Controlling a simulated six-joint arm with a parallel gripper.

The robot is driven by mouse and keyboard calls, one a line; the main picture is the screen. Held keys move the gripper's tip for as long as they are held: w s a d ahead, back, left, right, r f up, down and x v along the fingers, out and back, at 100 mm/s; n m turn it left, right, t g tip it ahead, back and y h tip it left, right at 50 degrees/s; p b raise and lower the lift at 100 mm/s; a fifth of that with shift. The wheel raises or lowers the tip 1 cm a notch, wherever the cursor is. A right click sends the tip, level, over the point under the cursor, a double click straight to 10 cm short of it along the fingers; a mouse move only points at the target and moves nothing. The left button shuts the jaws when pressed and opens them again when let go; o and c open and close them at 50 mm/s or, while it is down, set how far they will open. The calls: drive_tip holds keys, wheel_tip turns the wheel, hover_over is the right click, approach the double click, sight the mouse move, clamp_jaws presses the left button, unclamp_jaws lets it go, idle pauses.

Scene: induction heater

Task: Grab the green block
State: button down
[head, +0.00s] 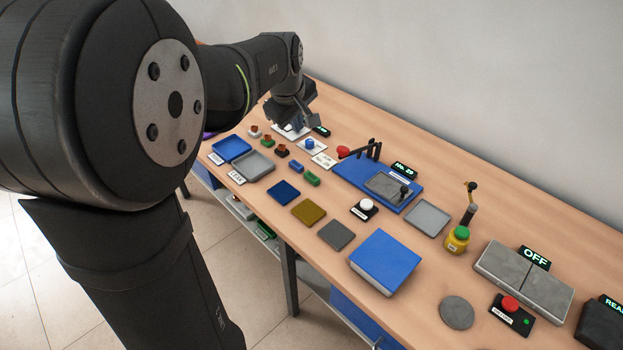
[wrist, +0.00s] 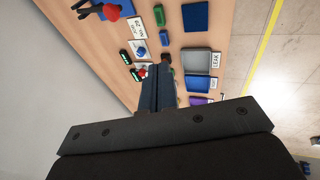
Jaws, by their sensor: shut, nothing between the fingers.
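The green block (head: 312,179) lies on the table beside a small blue block (head: 297,167), right of the grey tray in the head view. In the wrist view the green block (wrist: 159,15) is near the top edge, with the blue block (wrist: 164,37) below it. My gripper (wrist: 157,72) is shut and empty, its fingers together, apart from the green block. In the head view my gripper is over the far left part of the table; its fingertips are hard to make out there.
A blue tray (head: 231,147) and a grey tray (head: 254,167) sit left of the blocks. Small red-topped parts (head: 267,140) stand nearby. A blue fixture (head: 349,174) with a red-handled clamp is to the right. Flat blue, olive and grey plates lie in front.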

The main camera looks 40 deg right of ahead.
drive_tip(key=c, duration=2.2)
unclamp_jaws()
drive_tip(key=c, duration=0.8)
unclamp_jaws()
drive_tip(key=shift+c, duration=0.2)
drive_tip(key=n+g+y, duration=0.2)
drive_tip(key=n+g, duration=0.1)
drive_tip(key=n, duration=1.4)
hover_over(312, 176)
drive_tip(key=a, duration=0.2)
drive_tip(key=f, duration=2.2)
drive_tip(key=shift+d, duration=0.25)
drive_tip(key=shift+t, duration=0.3)
drive_tip(key=shift+d+f, duration=0.2)
drive_tip(key=shift+f, duration=0.7)
drive_tip(key=shift+d+f, duration=0.15)
drive_tip(key=shift+f, duration=0.8)
drive_tip(key=shift+d+f, duration=0.2)
drive_tip(key=shift+f, duration=0.7)
